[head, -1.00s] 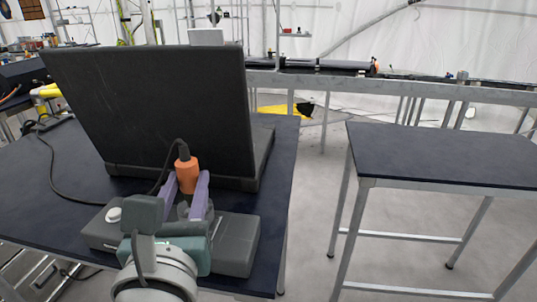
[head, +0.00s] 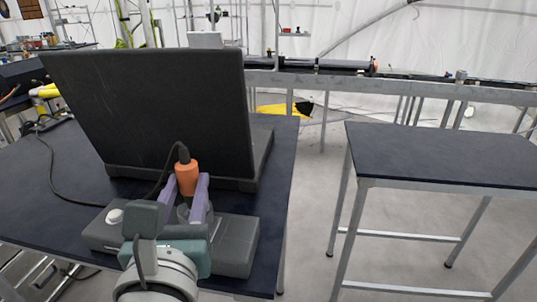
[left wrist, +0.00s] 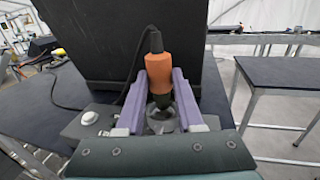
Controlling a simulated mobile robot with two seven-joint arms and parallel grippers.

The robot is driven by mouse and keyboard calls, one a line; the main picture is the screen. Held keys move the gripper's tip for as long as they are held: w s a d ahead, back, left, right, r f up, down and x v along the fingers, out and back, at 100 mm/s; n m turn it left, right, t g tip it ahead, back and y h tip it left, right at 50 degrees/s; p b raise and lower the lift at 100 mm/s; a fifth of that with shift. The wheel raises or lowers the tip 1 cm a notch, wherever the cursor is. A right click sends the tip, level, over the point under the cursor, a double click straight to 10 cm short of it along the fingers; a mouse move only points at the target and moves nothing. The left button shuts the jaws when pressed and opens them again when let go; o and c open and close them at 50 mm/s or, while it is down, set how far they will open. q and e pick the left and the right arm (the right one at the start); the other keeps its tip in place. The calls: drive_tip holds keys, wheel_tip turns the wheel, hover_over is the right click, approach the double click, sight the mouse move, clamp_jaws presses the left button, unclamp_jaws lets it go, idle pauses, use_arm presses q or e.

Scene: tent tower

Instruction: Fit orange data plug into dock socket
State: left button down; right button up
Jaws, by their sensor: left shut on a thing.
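The orange data plug (head: 187,178) is held upright between the purple fingers of my left gripper (head: 188,186), with its black cable rising from the top and looping left. It also shows in the left wrist view (left wrist: 158,72), gripped by the two fingers (left wrist: 160,86). Below it is the grey dock (head: 237,245), lying on the dark table in front of the laptop. A round, pale socket area (left wrist: 160,122) shows under the plug's lower end; whether the plug touches it I cannot tell. My right gripper is not in view.
The black laptop (head: 150,110) stands open behind the dock, close to the plug. A white round knob (head: 115,216) is on the dock's left. The dark table (head: 40,190) has bare room at left. A second table (head: 440,155) at right is empty.

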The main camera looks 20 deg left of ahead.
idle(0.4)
use_arm(q)
drive_tip(key=shift+f+b, duration=0.85)
drive_tip(key=shift+f, duration=0.35)
drive_tip(key=shift+r, duration=0.15)
drive_tip(key=shift+r+p, duration=0.75)
drive_tip(key=shift+p, duration=0.2)
drive_tip(key=shift+p, duration=0.35)
idle(1.1)
drive_tip(key=shift+f+b, duration=0.7)
drive_tip(key=shift+f, duration=0.15)
drive_tip(key=shift+c, duration=2.3)
unclamp_jaws()
